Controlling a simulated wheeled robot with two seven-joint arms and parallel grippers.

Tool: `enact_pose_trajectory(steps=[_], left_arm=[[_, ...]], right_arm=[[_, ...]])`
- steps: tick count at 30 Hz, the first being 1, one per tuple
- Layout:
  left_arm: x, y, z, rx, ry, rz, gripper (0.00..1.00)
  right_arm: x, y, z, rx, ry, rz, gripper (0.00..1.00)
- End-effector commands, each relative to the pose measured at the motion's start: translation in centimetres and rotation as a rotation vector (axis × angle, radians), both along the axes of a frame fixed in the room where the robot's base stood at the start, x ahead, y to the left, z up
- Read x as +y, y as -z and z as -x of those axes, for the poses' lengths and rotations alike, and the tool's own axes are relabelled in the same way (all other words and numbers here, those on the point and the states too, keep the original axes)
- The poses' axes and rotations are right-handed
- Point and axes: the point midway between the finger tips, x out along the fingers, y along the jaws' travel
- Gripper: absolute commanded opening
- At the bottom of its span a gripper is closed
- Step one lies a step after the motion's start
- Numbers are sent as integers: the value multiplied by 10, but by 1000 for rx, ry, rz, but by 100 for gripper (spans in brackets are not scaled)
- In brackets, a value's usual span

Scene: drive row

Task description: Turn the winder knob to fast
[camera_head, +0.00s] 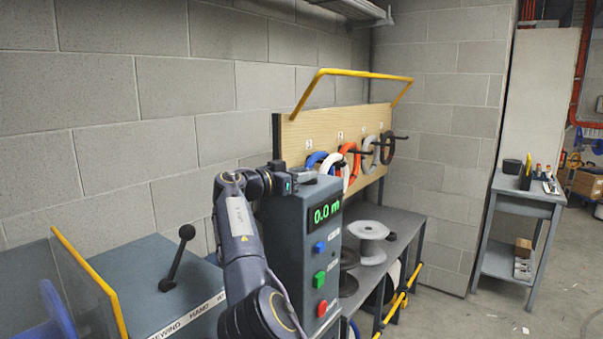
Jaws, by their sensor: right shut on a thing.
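The winder's dark grey control box (289,235) stands in the middle, with a green 0.0 m display (326,211) and blue, green and red buttons on its right-hand face. My right arm rises from below in front of the box. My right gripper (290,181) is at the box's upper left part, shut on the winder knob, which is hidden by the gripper. The knob's marks and its setting cannot be seen. My left gripper is not in view.
A black lever (177,258) stands on the grey cabinet (135,275) at left. A yellow-edged clear panel (88,285) is at far left. Right of the box, a bench (402,232) holds a grey spool (371,243). Cable coils hang behind. A side table (528,204) stands at right.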

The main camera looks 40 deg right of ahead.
Motion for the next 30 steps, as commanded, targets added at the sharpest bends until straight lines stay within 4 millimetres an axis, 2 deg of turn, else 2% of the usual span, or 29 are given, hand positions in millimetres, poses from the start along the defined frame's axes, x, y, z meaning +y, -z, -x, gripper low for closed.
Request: enact_pose_trajectory(steps=[2,3,8,17,20,30], left_arm=[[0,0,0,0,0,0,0],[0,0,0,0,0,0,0],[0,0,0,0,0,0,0],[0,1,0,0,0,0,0],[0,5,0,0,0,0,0],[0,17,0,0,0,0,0]], right_arm=[[-1,0,0,1,1,0,10],[-1,0,0,1,1,0,36],[-1,0,0,1,1,0,55],[2,1,0,1,-1,0,55],[13,1,0,0,-3,0,55],[67,1,3,1,-1,0,55]])
